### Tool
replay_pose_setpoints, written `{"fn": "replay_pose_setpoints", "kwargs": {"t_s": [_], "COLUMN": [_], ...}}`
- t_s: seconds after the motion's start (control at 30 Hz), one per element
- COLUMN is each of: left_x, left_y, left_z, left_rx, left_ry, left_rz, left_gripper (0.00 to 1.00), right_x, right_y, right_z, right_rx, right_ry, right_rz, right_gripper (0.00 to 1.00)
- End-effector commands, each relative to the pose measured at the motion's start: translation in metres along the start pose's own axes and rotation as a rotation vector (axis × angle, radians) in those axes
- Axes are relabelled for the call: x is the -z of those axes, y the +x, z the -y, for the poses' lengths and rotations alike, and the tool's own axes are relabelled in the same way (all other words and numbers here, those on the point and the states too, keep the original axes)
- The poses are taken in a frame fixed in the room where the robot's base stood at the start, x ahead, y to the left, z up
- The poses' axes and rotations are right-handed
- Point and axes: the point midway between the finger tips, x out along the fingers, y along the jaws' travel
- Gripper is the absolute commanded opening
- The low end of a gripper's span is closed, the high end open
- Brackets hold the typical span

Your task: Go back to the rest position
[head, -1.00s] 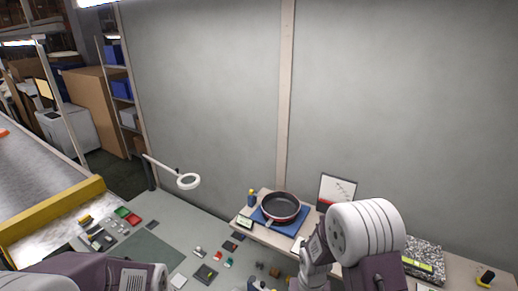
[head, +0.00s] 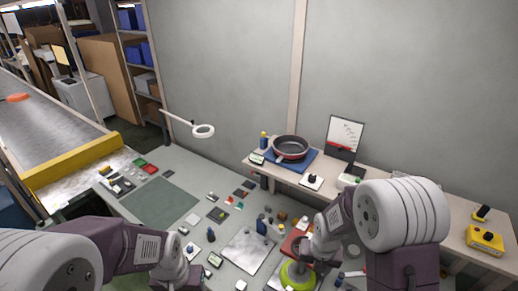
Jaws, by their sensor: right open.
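My right gripper (head: 303,252) is open at the end of my right arm, above the cluttered lower right part of the workbench. It is small and partly hidden by its own wrist, and I see nothing held in it. A yellow-green round object (head: 296,276) is just below it in the picture; I cannot tell how far apart they are. My left arm comes in at the bottom left, and its fingers are not visible. A dark pan with a red rim (head: 290,147) rests on a blue mat (head: 312,157) on the back bench.
A conveyor (head: 50,118) with a yellow end bar (head: 75,167) is at the left. A ring lamp (head: 203,131) stands above the workbench (head: 180,160). A green mat (head: 160,200) and small parts lie on it. A yellow device (head: 485,239) sits at the far right.

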Motion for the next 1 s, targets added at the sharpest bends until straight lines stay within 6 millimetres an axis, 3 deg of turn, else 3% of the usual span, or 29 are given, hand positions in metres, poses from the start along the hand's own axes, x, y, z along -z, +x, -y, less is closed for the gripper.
{"fn": "replay_pose_setpoints", "kwargs": {"t_s": [0.03, 0.17, 0.27, 0.4, 0.5, 0.7, 0.83, 1.0], "left_x": [-0.004, -0.009, -0.015, -0.018, -0.018, -0.017, -0.017, -0.017], "left_y": [0.031, 0.086, 0.135, 0.164, 0.17, 0.163, 0.163, 0.164], "left_z": [0.001, 0.002, 0.003, 0.003, 0.003, 0.003, 0.003, 0.003], "left_rx": [0.0, 0.0, 0.0, 0.0, 0.0, 0.0, 0.0, 0.0], "left_ry": [0.0, 0.0, 0.0, 0.0, 0.0, 0.0, 0.0, 0.0], "left_rz": [0.001, 0.001, 0.001, 0.001, 0.001, 0.0, 0.0, 0.0], "left_gripper": [0.49, 0.49, 0.49, 0.49, 0.49, 0.49, 0.49, 0.49], "right_x": [0.003, 0.014, 0.033, 0.059, 0.077, 0.105, 0.108, 0.108], "right_y": [0.023, 0.053, 0.08, 0.092, 0.094, 0.093, 0.093, 0.093], "right_z": [0.002, 0.009, 0.017, 0.026, 0.03, 0.035, 0.036, 0.036], "right_rx": [-0.005, -0.021, -0.047, -0.072, -0.071, 0.002, 0.022, 0.027], "right_ry": [0.021, 0.229, 0.622, 1.248, 1.69, 2.481, 2.801, 2.946], "right_rz": [0.015, 0.049, 0.065, 0.048, 0.021, -0.025, -0.028, -0.027], "right_gripper": [0.52, 0.52, 0.52, 0.52, 0.52, 0.52, 0.52, 0.52]}}
